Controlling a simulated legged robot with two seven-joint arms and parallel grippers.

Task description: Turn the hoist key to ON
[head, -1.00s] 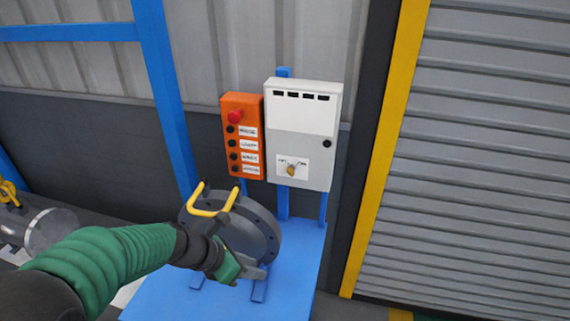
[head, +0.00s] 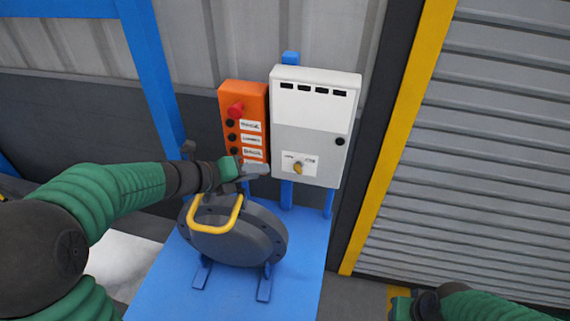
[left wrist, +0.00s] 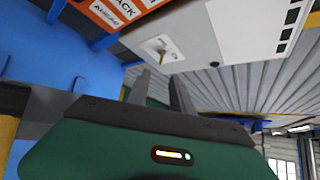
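The hoist key (head: 298,168) is a small yellowish knob on a white label plate, low on the front of the white control box (head: 305,125). Its label text is too small to read. My left gripper (head: 262,169) is just left of the key, in front of the lower part of the orange button box. In the left wrist view the two fingers (left wrist: 160,85) stand apart with nothing between them, and the key (left wrist: 162,52) shows beyond their tips. My right gripper (head: 402,307) is at the bottom right; its fingers cannot be made out.
The orange button box (head: 230,93) with a red knob hangs left of the control box. Below is a grey flanged shell (head: 262,243) with a yellow handle (head: 216,228), on a blue stand (head: 305,270). A yellow post (head: 395,130) and a shutter (head: 490,150) are on the right.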

